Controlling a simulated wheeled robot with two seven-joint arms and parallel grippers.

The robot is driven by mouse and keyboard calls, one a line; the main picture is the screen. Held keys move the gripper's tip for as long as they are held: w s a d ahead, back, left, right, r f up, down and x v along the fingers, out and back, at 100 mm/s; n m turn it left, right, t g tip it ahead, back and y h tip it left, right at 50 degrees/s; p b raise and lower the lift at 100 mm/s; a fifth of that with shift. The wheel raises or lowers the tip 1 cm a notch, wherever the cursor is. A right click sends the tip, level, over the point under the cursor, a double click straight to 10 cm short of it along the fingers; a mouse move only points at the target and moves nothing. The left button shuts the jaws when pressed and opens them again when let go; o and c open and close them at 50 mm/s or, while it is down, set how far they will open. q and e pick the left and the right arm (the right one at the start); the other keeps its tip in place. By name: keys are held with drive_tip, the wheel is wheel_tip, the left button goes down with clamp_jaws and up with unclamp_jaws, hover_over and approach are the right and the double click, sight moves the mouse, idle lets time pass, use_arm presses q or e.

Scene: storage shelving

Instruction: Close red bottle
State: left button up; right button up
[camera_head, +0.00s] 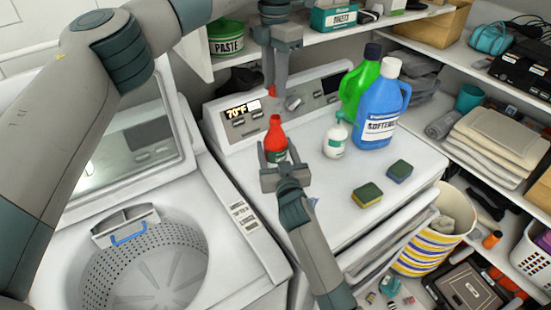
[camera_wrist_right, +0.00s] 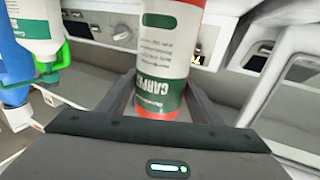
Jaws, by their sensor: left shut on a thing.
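The red bottle (camera_head: 276,136) stands upright on the white machine top, with a green and white label low on its side. My right gripper (camera_head: 275,158) has its fingers around the bottle's lower part. In the right wrist view the bottle (camera_wrist_right: 164,55) appears upside down between the fingers. My left gripper (camera_head: 274,82) points down above and slightly behind the bottle. It is shut on a small red piece, apparently the cap (camera_head: 270,90), which is apart from the bottle's neck. The gripper partly hides this piece.
A white pump bottle (camera_head: 337,138), blue softener bottle (camera_head: 381,108) and green bottle (camera_head: 357,88) stand to the right. Two sponges (camera_head: 367,195) (camera_head: 399,171) lie nearer the front. The washer drum (camera_head: 145,265) is open at left. A shelf (camera_head: 325,38) overhangs behind.

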drive_tip(key=c, duration=1)
use_arm(q)
hover_over(275, 117)
drive_tip(key=shift+f, duration=2.5)
use_arm(e)
drive_tip(key=shift+c, duration=0.2)
use_arm(q)
drive_tip(key=shift+f, duration=0.9)
use_arm(e)
drive_tip(key=shift+f, duration=0.1)
use_arm(q)
drive_tip(key=shift+f, duration=0.55)
